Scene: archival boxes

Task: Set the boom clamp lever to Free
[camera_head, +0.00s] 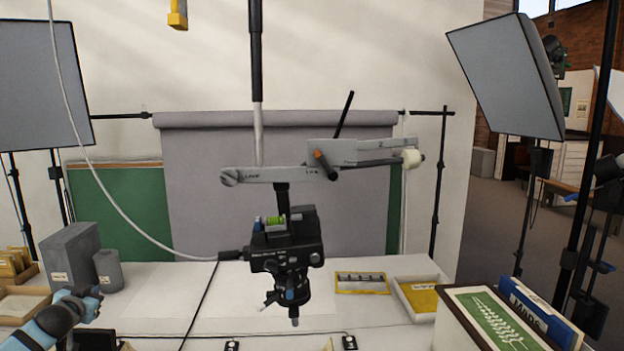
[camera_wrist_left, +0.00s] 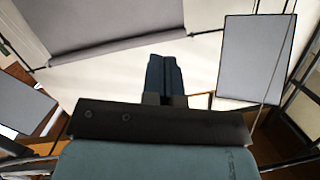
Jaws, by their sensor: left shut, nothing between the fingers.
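Another label further right is too small to read surely. My left gripper (camera_head: 95,340) is low at the left in the head view, partly cut off by the bottom edge and far from the lever. In the left wrist view its dark fingers (camera_wrist_left: 165,70) are together and empty. My right gripper is not in view.
A black camera head (camera_head: 285,250) hangs below the bracket over the white table (camera_head: 170,310). A white cable (camera_head: 95,160) loops down at left. Light panels (camera_head: 505,75) flank the table.

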